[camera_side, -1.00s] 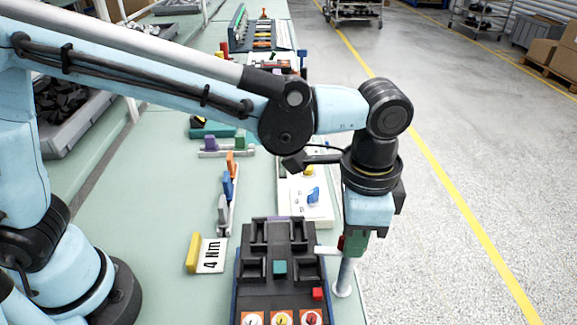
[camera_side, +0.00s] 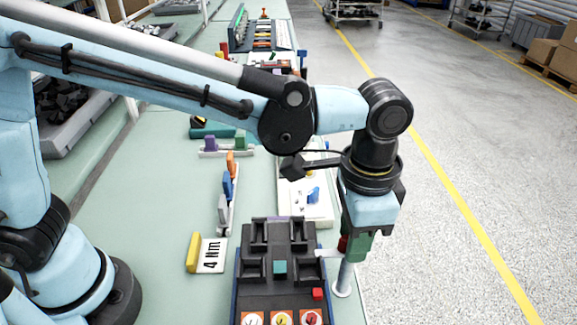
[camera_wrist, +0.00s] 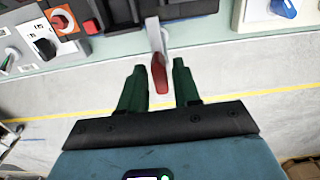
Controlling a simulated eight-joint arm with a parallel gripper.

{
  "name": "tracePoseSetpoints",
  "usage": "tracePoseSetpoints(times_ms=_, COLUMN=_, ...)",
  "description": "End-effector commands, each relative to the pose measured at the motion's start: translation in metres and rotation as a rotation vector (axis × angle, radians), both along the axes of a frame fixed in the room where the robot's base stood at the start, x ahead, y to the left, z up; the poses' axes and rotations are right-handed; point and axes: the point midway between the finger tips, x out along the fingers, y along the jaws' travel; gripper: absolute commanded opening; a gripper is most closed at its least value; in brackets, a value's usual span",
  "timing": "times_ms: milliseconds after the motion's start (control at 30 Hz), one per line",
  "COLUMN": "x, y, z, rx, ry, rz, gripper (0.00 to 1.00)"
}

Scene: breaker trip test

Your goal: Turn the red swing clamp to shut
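In the wrist view the red end (camera_wrist: 159,76) lies between the two green fingers of my gripper (camera_wrist: 160,85). The fingers are open, with a visible gap on each side of the red end.
The dark fixture (camera_side: 262,297) has black cradles, a teal block (camera_side: 280,267), a red block (camera_side: 318,293) and round knobs at the front. A white panel with a blue knob (camera_side: 313,195) lies behind. Floor is free to the right.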

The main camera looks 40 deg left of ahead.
Motion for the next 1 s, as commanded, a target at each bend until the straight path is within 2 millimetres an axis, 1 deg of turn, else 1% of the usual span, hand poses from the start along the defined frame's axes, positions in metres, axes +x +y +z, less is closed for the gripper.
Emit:
tracePoseSetpoints(times_ms=333, x=0.0, y=0.0, z=0.001, rx=0.0, ry=0.0, rz=-0.002, gripper=0.41)
tracePoseSetpoints(times_ms=467, x=0.0, y=0.0, z=0.008, rx=-0.001, ry=-0.001, rz=-0.002, gripper=0.41)
tracePoseSetpoints(times_ms=567, x=0.0, y=0.0, z=0.02, rx=-0.001, ry=-0.001, rz=-0.002, gripper=0.41)
tracePoseSetpoints(times_ms=900, x=0.0, y=0.0, z=0.08, rx=0.0, ry=0.0, rz=-0.002, gripper=0.41)
tracePoseSetpoints(times_ms=1000, x=0.0, y=0.0, z=0.095, rx=0.0, ry=0.0, rz=-0.001, gripper=0.41)
